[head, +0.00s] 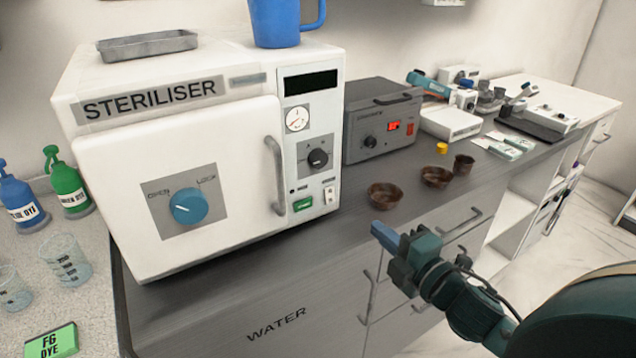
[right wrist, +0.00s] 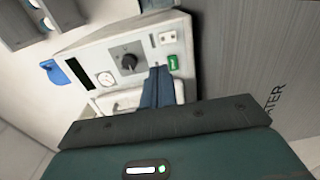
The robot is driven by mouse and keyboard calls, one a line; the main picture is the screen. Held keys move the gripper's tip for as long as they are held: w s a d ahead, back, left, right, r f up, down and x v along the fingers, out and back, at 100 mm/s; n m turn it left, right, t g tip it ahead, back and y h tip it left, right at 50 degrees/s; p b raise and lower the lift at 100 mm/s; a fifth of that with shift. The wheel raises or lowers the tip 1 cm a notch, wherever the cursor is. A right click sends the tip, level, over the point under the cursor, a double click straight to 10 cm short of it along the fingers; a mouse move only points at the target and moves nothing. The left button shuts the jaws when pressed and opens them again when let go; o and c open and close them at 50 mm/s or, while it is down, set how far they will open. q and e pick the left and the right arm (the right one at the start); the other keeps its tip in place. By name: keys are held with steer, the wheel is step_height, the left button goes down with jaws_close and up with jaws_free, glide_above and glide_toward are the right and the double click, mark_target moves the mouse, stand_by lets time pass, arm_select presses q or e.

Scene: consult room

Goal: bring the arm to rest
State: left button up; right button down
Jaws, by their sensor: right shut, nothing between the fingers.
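My right gripper (head: 384,234) is in the head view at the lower middle, in front of the counter's front edge. Its blue fingers are together with nothing between them. In the right wrist view the shut fingers (right wrist: 157,88) show against the steriliser's control panel. My right arm comes in from the lower right. The white steriliser (head: 120,200) stands on the dark counter at left, its door closed in front, with a blue knob (head: 188,207) and a vertical handle (head: 274,175). My left gripper does not show.
Brown bowls (head: 386,196) and a small brown cup (head: 463,164) stand on the counter (head: 340,226) behind my right gripper. A grey box (head: 381,122) with a red display is beside the steriliser. Drawer handles (head: 368,296) stick out below. Dye bottles (head: 66,182) and beakers are at far left.

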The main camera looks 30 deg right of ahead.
steer(key=s+a+f+m+g+y+p, duration=0.1)
steer(key=s+a+f+m+g, duration=0.2)
steer(key=s+a+f+m, duration=0.2)
steer(key=s+a+f+m+g+p, duration=0.1)
steer(key=s+a+f+m+g, duration=0.3)
steer(key=a+f+m, duration=0.7)
step_height(320, 180, down, 4)
steer(key=shift+s+a+f+y, duration=0.1)
steer(key=shift+s+a+y, duration=0.3)
steer(key=shift+s+a, duration=0.45)
steer(key=shift+s+d, duration=0.1)
